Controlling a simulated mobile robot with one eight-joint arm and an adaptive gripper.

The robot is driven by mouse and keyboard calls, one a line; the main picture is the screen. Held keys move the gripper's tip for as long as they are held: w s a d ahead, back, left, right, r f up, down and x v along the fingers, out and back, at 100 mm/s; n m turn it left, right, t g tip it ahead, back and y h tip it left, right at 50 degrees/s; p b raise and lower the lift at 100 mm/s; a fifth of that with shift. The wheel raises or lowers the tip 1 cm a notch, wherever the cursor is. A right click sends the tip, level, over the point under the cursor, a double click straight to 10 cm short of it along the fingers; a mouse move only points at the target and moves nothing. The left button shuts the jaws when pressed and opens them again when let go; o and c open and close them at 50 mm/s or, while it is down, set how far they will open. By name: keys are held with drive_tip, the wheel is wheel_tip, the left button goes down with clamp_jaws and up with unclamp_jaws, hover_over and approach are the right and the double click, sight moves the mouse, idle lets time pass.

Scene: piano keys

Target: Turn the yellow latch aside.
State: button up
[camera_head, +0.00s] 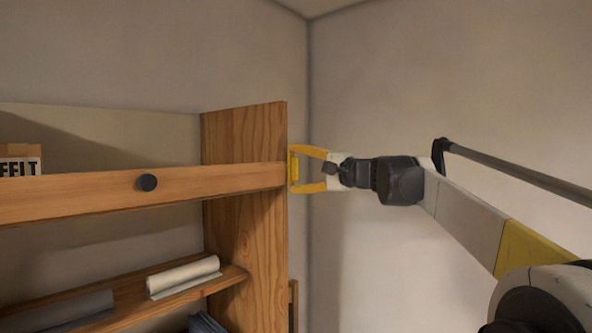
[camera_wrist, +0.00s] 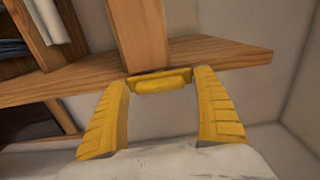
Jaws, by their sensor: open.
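The yellow latch (camera_wrist: 161,82) is a short bar on a flat plate at the end of a wooden beam, against the edge of the upright panel. In the head view, the latch (camera_head: 295,171) shows as a small yellow piece at the panel's edge. My gripper (camera_head: 304,169) has yellow fingers and is open, with one finger above and one below the latch. In the wrist view, my gripper (camera_wrist: 160,92) has its fingertips on either side of the latch, with the latch between them. I cannot tell whether either finger touches it.
A lower shelf (camera_head: 232,276) holds a pale roll (camera_head: 185,273). A lettered box (camera_head: 20,162) is at the far left. Plain wall lies right of the panel.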

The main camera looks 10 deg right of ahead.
drive_tip(key=v, duration=1.1)
drive_tip(key=shift+s+d, duration=0.25)
drive_tip(key=shift+s, duration=0.05)
